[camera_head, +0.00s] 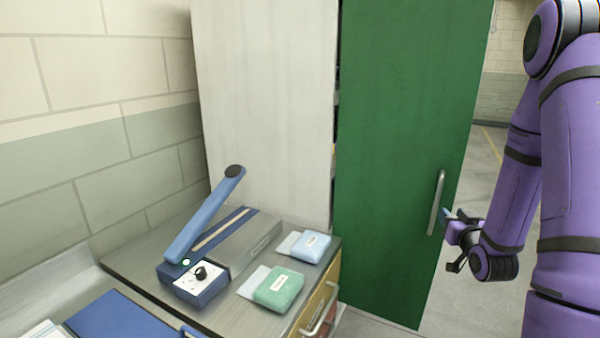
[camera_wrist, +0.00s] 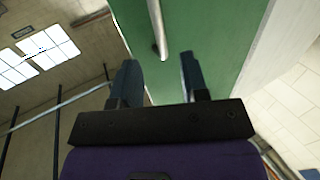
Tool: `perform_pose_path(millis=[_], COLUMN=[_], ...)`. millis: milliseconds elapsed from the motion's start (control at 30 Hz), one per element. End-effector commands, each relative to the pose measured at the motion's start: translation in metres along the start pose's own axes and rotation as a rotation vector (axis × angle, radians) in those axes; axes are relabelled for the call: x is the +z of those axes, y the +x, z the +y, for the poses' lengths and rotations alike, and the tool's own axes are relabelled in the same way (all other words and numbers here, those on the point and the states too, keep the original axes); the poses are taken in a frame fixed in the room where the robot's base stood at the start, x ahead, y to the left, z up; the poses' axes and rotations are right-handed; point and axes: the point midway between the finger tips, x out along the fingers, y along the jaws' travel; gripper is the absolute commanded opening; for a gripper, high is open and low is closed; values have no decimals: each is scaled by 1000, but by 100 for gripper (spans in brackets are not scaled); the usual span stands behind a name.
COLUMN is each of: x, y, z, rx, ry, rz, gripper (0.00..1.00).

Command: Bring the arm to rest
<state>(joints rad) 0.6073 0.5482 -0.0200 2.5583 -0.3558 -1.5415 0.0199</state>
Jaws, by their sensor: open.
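My gripper (camera_head: 450,220) is at the end of my purple arm on the right of the head view, beside the metal handle (camera_head: 436,202) of a green cabinet door (camera_head: 400,130). In the wrist view my gripper (camera_wrist: 158,78) is open, with two dark fingers apart. The handle (camera_wrist: 158,30) shows beyond the fingertips, in line with the gap between them. No object shows between the fingers. I cannot tell whether a finger touches the handle.
A counter (camera_head: 130,262) at the lower left holds a blue-and-grey sealer (camera_head: 205,240) with its arm raised, a light blue pack (camera_head: 310,246) and a green pack (camera_head: 279,288). A drawer handle (camera_head: 319,310) sticks out at its front. Open floor (camera_head: 485,270) lies at the right.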

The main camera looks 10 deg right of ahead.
Motion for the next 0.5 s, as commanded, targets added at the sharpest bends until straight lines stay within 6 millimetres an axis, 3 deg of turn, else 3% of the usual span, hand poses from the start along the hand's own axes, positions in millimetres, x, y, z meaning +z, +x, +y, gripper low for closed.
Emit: perform_pose_path(millis=[167, 500], x=[-11, -64], y=[5, 5], z=[-9, -55], rx=[-11, -36], ry=[-17, -86], rz=[-36, -260], gripper=[41, 41])
